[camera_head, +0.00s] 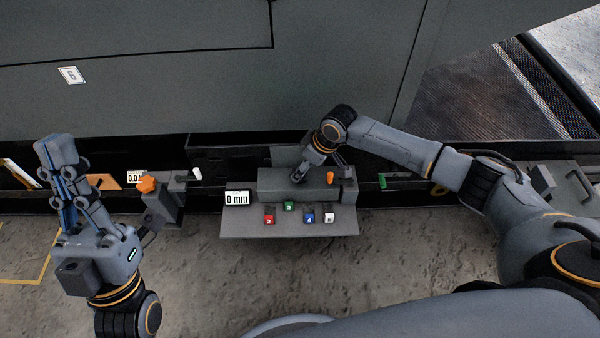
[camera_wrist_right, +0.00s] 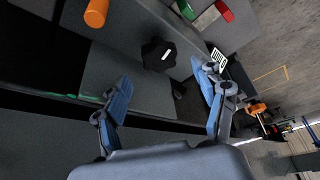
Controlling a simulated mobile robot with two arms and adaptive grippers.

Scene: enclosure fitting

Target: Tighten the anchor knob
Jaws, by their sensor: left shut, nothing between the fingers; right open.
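A dark lobed knob (camera_wrist_right: 158,55) with a white mark sits on the grey fixture block (camera_head: 270,180) in the right wrist view. It lies ahead of my right gripper (camera_wrist_right: 163,76), between the lines of the two blue fingers, which are open and apart from it. In the head view my right gripper (camera_head: 303,172) is over the block and hides the knob. An orange star-shaped knob (camera_head: 147,184) sits on a grey clamp at the left; no label tells which is the anchor knob. My left gripper (camera_head: 57,148) is shut, empty and raised left of that clamp.
An orange cylinder (camera_wrist_right: 96,12) is near the right gripper. A large grey panel (camera_head: 200,90) rises behind.

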